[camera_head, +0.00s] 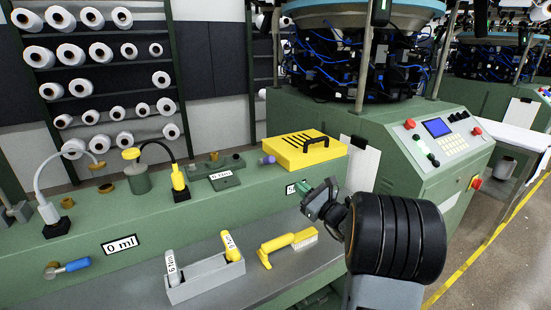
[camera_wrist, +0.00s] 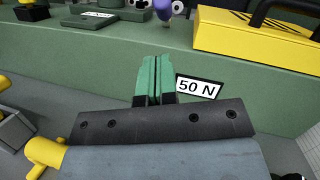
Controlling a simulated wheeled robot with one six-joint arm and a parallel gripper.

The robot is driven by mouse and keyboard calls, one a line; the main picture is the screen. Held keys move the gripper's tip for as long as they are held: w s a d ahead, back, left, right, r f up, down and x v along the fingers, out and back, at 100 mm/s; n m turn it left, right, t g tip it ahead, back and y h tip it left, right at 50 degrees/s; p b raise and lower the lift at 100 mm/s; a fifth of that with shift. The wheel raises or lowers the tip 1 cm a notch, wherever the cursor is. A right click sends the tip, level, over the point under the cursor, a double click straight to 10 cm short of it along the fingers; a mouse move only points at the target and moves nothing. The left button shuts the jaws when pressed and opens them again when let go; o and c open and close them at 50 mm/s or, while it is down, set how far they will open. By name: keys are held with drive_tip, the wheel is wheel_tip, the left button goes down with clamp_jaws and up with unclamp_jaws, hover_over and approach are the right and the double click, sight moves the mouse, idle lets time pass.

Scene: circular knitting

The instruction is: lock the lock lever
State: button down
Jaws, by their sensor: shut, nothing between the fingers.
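My gripper (camera_head: 312,198) has green fingers, which are shut and empty. In the wrist view the fingers (camera_wrist: 153,62) lie side by side in front of the green housing (camera_wrist: 60,60), left of a white "50 N" label (camera_wrist: 199,87). A small lever with a purple knob (camera_head: 267,160) sits on top of the housing, left of the yellow box; its knob (camera_wrist: 162,10) is partly cut off at the top of the wrist view. A blue-handled lever (camera_head: 72,265) is on the housing's front at far left. I cannot tell which of them is the lock lever.
A yellow box with a black handle (camera_head: 305,150) stands on the housing. A grey holder (camera_head: 205,280) with two white-and-yellow tools and a yellow brush (camera_head: 288,242) lie on the ledge below. A knitting machine with a control panel (camera_head: 440,135) stands right.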

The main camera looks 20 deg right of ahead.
drive_tip(key=shift+w+d+r, duration=0.1)
drive_tip(key=shift+d, duration=0.1)
approach(266, 161)
drive_tip(key=w, duration=0.3)
drive_tip(key=w+r, duration=0.1)
drive_tip(key=w, duration=0.1)
drive_tip(key=shift+a, duration=0.15)
drive_tip(key=shift+s+p, duration=0.1)
drive_tip(key=shift+p, duration=0.3)
